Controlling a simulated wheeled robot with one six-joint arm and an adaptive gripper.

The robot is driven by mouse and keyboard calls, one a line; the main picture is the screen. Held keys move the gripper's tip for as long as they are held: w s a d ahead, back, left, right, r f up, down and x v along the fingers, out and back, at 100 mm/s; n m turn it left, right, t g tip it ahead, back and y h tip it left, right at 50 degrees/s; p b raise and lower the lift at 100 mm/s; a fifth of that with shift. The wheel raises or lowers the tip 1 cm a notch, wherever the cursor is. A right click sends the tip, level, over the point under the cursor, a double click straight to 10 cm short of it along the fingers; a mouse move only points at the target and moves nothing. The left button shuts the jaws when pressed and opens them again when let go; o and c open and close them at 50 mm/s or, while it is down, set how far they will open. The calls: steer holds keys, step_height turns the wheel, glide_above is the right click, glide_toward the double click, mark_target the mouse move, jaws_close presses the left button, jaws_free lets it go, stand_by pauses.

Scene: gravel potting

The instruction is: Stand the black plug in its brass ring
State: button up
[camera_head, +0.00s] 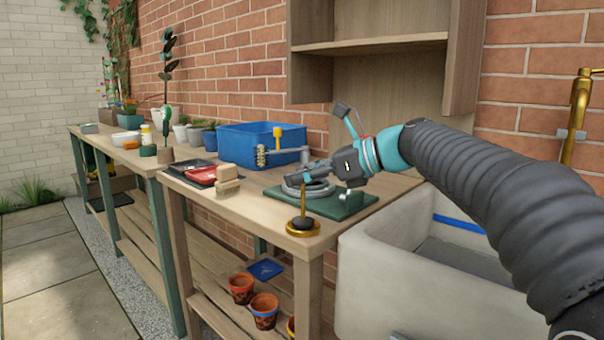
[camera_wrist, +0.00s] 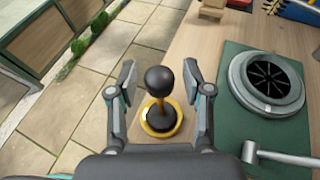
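The black plug (camera_wrist: 160,80) has a round black knob on a thin brass stem. Its black base sits within the brass ring (camera_wrist: 144,121), and it looks upright. In the head view the plug's black base (camera_head: 303,222) and the brass ring (camera_head: 303,231) are at the bench's front corner; the knob is hard to make out behind my gripper. My gripper (camera_wrist: 158,72) is open, with one finger on each side of the knob and stem, and gaps show between them. In the head view my gripper (camera_head: 304,181) is above the ring.
A green board (camera_head: 352,208) with a round grey slotted fitting (camera_wrist: 264,80) and a metal lever (camera_wrist: 285,156) lies beside the ring. A blue bin (camera_head: 236,150), wood blocks (camera_head: 227,180) and trays are farther back. The sink (camera_head: 420,290) is right; the bench edge is close.

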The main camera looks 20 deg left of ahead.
steer(key=shift+r, duration=0.2)
steer(key=p+v, duration=0.1)
steer(key=v, duration=1.1)
